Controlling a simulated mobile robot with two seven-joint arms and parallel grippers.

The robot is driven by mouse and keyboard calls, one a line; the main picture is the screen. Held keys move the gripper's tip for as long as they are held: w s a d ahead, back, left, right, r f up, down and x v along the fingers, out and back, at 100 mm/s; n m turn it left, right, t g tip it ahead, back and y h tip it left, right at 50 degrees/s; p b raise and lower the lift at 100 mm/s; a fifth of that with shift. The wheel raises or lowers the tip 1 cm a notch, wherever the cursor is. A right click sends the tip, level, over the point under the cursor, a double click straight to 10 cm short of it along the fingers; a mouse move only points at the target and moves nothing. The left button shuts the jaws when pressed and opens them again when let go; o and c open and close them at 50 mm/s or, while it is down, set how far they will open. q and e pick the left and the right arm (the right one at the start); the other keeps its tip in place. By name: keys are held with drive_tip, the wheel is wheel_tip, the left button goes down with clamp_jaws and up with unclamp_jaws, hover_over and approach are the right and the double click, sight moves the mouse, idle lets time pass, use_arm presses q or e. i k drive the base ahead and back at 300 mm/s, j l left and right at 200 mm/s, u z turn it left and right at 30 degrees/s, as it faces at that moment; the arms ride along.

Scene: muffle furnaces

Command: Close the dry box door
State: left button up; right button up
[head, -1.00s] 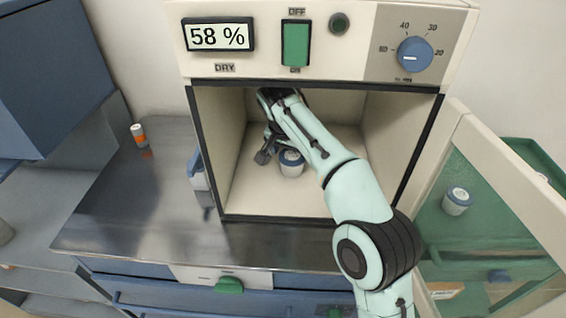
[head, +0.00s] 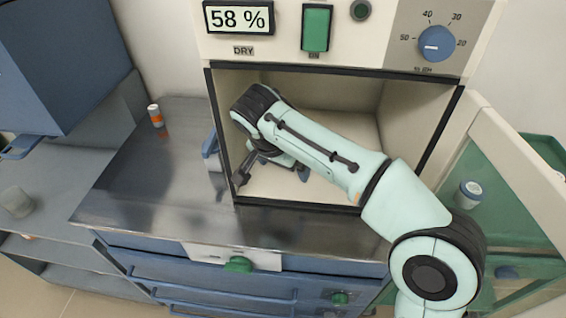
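The dry box (head: 222,150) is a cream cabinet with a black-edged opening, facing me. Its door (head: 520,150), a cream frame with a greenish glass pane, stands wide open on the right side. My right arm reaches from the lower right across the opening. My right gripper (head: 271,180) is in the front left part of the opening, pointing down, with its fingers spread apart. It is well away from the door. I see no jar inside the box now; the arm and gripper cover part of the inside. My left gripper is not in view.
The box stands on a grey metal bench (head: 150,190) with blue drawers below. An orange and white bottle (head: 156,115) stands on the bench at the left. A white jar (head: 468,193) shows through the door glass. A blue cabinet (head: 65,60) hangs at the upper left.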

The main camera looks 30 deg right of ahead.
sight(539, 189)
drive_tip(key=k+j, duration=0.85)
